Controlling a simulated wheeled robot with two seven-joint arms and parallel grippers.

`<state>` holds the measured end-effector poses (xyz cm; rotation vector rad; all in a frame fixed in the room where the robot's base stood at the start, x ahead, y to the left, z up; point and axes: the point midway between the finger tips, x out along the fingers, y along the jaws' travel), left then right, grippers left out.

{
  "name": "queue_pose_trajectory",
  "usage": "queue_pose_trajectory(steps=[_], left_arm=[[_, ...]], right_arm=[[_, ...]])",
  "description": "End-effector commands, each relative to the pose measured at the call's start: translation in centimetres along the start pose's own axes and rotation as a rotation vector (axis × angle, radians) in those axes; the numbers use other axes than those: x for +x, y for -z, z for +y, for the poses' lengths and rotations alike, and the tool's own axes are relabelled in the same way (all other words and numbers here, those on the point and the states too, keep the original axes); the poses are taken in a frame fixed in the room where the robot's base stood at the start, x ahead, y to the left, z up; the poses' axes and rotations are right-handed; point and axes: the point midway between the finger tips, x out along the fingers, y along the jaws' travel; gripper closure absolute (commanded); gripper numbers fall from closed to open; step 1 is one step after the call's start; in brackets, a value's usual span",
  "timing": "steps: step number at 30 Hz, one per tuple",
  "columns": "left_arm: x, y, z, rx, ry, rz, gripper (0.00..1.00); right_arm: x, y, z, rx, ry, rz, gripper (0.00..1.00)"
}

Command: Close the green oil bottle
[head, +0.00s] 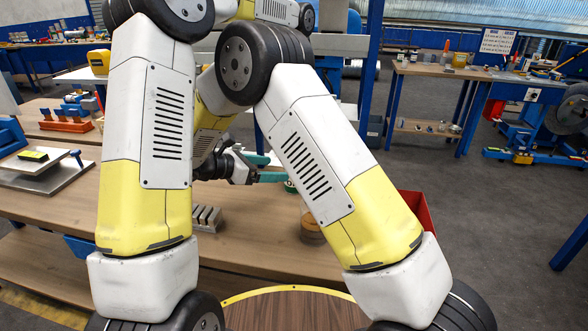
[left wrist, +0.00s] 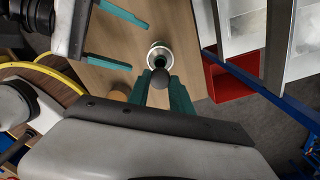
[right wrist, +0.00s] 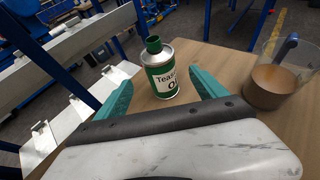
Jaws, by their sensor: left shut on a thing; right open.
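The green and silver oil bottle (right wrist: 163,75) stands upright on the wooden table, with a green neck on top. In the left wrist view the bottle (left wrist: 153,47) shows from above with a dark centre. My right gripper (right wrist: 161,88) is open, with the bottle ahead between its fingers, apparently not gripped. It also shows in the head view (head: 266,168), where my arm links hide most of the bottle. My left gripper (left wrist: 160,84) is shut on a small dark round thing (left wrist: 160,79), perhaps the cap, which appears just beside the bottle's top in that view.
A glass jar with brown contents (right wrist: 270,88) and a blue-handled tool stands right of the bottle in the right wrist view. A red bin (left wrist: 232,78) is at the table edge. A grey slotted block (head: 207,217) lies on the table (head: 258,235).

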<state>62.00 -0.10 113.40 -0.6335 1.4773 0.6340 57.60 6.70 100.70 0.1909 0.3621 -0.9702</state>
Motion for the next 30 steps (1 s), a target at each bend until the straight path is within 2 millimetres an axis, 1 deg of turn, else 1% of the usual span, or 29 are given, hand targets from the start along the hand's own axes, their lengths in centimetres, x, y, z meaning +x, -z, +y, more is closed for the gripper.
queue_pose_trajectory(steps=[10, 14, 17, 24, 30], left_arm=[[0.0, 0.0, 0.0, 0.000, 0.000, 0.000, 1.00], [0.0, 0.0, 0.0, 0.000, 0.000, 0.000, 1.00], [0.0, 0.0, 0.0, 0.000, 0.000, 0.000, 1.00], [0.0, 0.0, 0.0, 0.000, 0.000, 0.000, 1.00], [0.0, 0.0, 0.0, 0.000, 0.000, 0.000, 1.00]], right_arm=[[0.1, 0.0, 0.0, 0.000, 0.000, 0.000, 0.19], [0.9, 0.0, 0.0, 0.000, 0.002, 0.000, 0.19], [2.3, 0.0, -0.1, 0.000, 0.003, 0.000, 0.19], [7.0, 0.0, -0.1, 0.000, 0.004, 0.000, 0.19], [10.2, 0.0, -0.1, 0.000, 0.003, 0.000, 0.19]])
